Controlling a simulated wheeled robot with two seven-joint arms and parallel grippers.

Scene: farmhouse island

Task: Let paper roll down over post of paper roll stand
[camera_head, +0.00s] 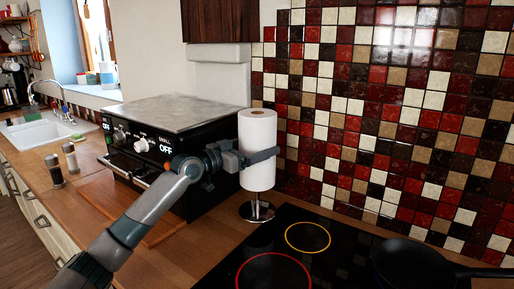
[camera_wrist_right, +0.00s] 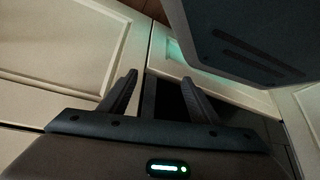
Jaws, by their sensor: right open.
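The white paper roll (camera_head: 257,135) is upright in the head view. My left gripper (camera_head: 250,158) is closed around its side at mid-height. The stand's round metal base (camera_head: 257,212) is on the counter directly below the roll. A short length of its post (camera_head: 257,197) shows between base and roll, so the roll's lower end is clear of the base. The rest of the post is hidden; it appears in line with the roll. My right gripper (camera_wrist_right: 158,98) shows in the right wrist view, open and empty, near pale cabinet fronts.
A black cooktop (camera_head: 300,250) with a dark pan (camera_head: 415,262) lies to the right and front of the stand. A black oven (camera_head: 165,130) stands behind left. A tiled wall (camera_head: 390,120) is close behind. Two shakers (camera_head: 70,158) stand at left.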

